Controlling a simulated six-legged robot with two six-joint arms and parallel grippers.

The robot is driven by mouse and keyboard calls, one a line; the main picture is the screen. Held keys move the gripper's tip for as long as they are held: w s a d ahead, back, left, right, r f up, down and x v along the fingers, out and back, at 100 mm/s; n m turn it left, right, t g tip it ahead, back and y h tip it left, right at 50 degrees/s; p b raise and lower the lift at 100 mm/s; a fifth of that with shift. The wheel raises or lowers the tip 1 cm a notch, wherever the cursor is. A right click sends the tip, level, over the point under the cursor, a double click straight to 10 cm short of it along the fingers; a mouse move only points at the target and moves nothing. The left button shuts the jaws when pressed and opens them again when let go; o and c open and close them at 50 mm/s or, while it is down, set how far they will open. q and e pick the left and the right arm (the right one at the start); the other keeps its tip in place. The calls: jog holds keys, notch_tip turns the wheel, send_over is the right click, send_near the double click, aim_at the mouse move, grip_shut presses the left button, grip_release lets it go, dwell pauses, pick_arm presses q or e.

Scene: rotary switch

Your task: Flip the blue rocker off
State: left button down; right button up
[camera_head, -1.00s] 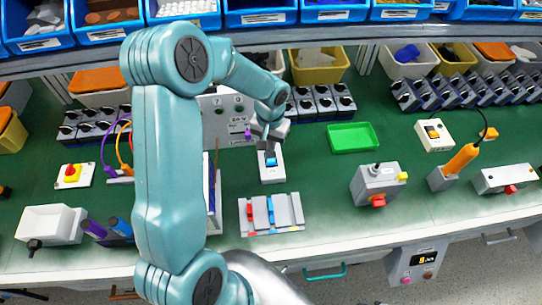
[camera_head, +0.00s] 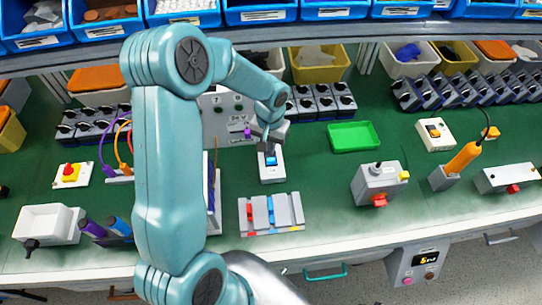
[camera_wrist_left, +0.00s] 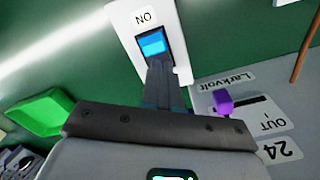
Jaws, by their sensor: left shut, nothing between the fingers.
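The blue rocker (camera_head: 271,160) sits in a dark frame on a white switch box on the green bench, in the middle of the head view. In the left wrist view the rocker (camera_wrist_left: 153,44) is lit bright blue, with the label "ON" (camera_wrist_left: 144,17) on the box beside it. My left gripper (camera_head: 268,143) is shut and empty, directly at the rocker's far edge. In the left wrist view its fingertips (camera_wrist_left: 157,66) lie against or just over one end of the rocker; I cannot tell if they touch. My right gripper is not in view.
A grey panel (camera_head: 214,112) with a purple knob (camera_wrist_left: 223,102) stands just behind the rocker box. A grey block with red and blue sliders (camera_head: 271,212) lies in front. A green tray (camera_head: 354,137) is to the right. Bare bench lies between these.

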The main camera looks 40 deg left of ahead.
pick_arm(q)
jog(key=shift+f+b, duration=0.4)
jog(key=shift+f, duration=0.1)
jog(key=shift+r, duration=0.1)
jog(key=shift+r+p, duration=1.85)
jog(key=shift+r, duration=0.9)
jog(key=shift+r+p, duration=0.4)
jog(key=shift+r, duration=0.35)
jog(key=shift+f, duration=0.1)
jog(key=shift+d, duration=0.1)
